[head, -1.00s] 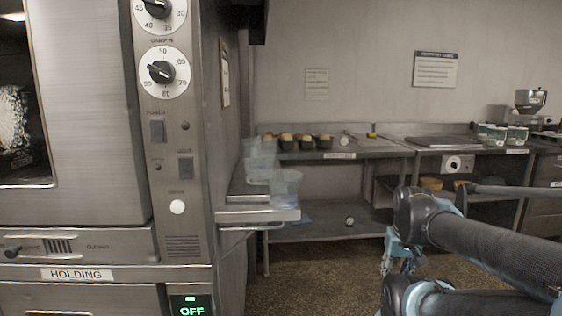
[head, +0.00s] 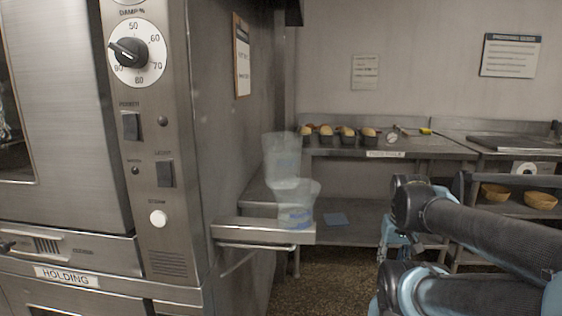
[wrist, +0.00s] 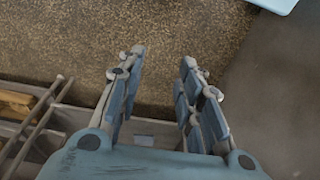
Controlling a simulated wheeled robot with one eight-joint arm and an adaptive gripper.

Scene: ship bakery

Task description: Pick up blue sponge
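The wrist view shows no clear sponge.
A large steel oven (head: 165,235) fills the left. Clear plastic tubs (head: 297,205) stand on a steel ledge (head: 262,232) beside it, near the line to the blue square. Filled loaf tins (head: 347,139) sit on the table top. Two tan bowls (head: 495,193) stand at right. Floor is open ahead.

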